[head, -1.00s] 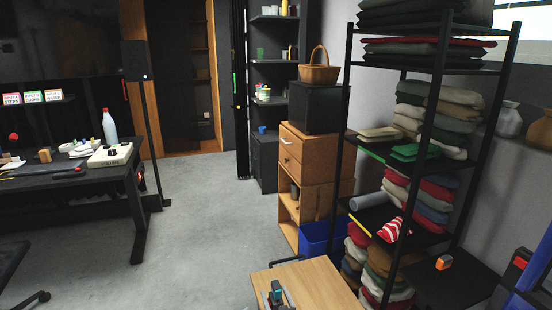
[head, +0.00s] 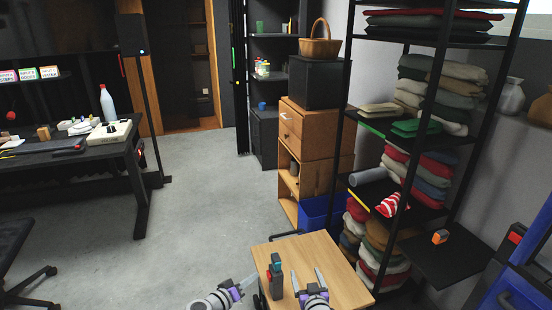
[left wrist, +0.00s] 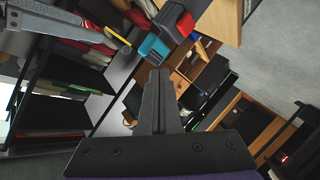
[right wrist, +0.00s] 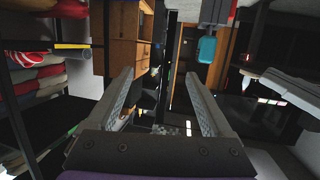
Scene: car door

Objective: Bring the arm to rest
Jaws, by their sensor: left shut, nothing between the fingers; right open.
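My left gripper (head: 243,284) is at the bottom of the head view, shut and empty, left of a small wooden table. In the left wrist view its fingers (left wrist: 158,78) are together. My right gripper (head: 307,275) is open and empty above the wooden tabletop; its spread fingers (right wrist: 160,75) show in the right wrist view. A dark hand tool with teal and red parts (head: 275,278) stands upright on the table between the two grippers. It also shows in the left wrist view (left wrist: 155,46) and right wrist view (right wrist: 207,49). I see no contact between it and either gripper.
The wooden table (head: 335,268) is otherwise bare. A black shelf rack with folded cloths (head: 430,185) stands close on the right, with an orange tool (head: 440,236) on a low shelf. A blue bin (head: 318,212) is behind the table. Open floor (head: 205,205) lies to the left.

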